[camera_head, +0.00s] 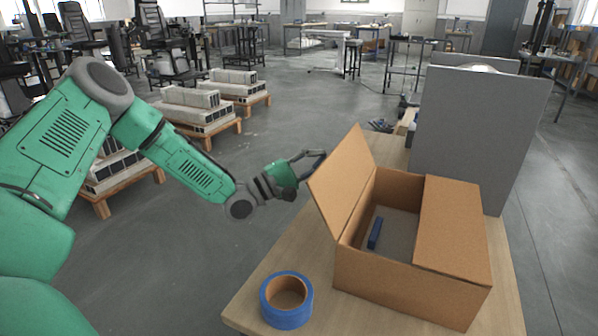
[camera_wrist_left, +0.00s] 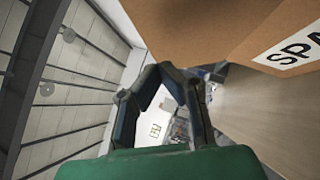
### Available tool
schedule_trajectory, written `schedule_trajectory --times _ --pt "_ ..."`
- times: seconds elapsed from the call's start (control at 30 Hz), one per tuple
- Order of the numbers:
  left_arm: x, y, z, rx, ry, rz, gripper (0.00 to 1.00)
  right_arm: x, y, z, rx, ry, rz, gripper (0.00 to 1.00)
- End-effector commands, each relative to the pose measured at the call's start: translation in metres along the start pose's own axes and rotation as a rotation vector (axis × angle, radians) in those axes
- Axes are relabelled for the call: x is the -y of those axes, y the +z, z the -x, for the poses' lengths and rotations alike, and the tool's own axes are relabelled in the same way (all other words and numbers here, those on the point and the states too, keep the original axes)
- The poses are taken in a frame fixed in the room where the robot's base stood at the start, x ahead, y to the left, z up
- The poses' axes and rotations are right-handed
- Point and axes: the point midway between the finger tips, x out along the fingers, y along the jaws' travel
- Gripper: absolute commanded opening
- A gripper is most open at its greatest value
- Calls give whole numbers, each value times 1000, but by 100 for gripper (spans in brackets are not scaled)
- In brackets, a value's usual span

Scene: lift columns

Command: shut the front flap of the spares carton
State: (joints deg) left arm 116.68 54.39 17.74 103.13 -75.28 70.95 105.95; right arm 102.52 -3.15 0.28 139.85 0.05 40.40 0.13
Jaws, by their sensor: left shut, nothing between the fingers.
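The spares carton (camera_head: 405,290) stands open on a wooden table. Its left flap (camera_head: 342,178) stands up and leans outward to the left. Its right flap (camera_head: 452,230) lies across the right part of the opening. A small blue item (camera_head: 375,233) lies inside. My left gripper (camera_head: 316,157) is shut and empty, just left of the raised flap; I cannot tell whether they touch. In the left wrist view the closed fingers (camera_wrist_left: 166,70) are beside brown cardboard (camera_wrist_left: 205,28) with a white label (camera_wrist_left: 293,45) reading "SPA". My right gripper is not in view.
A blue tape roll (camera_head: 287,300) lies on the table (camera_head: 262,275), left of the carton's near side. A tall grey panel (camera_head: 475,125) stands behind the carton. Pallets with grey blocks (camera_head: 195,110) stand on the floor to the left.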

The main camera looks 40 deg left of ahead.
Motion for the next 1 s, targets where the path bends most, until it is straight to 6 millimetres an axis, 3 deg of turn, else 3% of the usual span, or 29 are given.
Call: schedule_trajectory --times 0.2,0.67,1.0 --pt "-1 15 -15 0 1 0 0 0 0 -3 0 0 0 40" --pt "-1 16 -17 -1 0 -1 0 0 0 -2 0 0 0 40" --pt "-7 28 -27 2 -70 -71 0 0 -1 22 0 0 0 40"
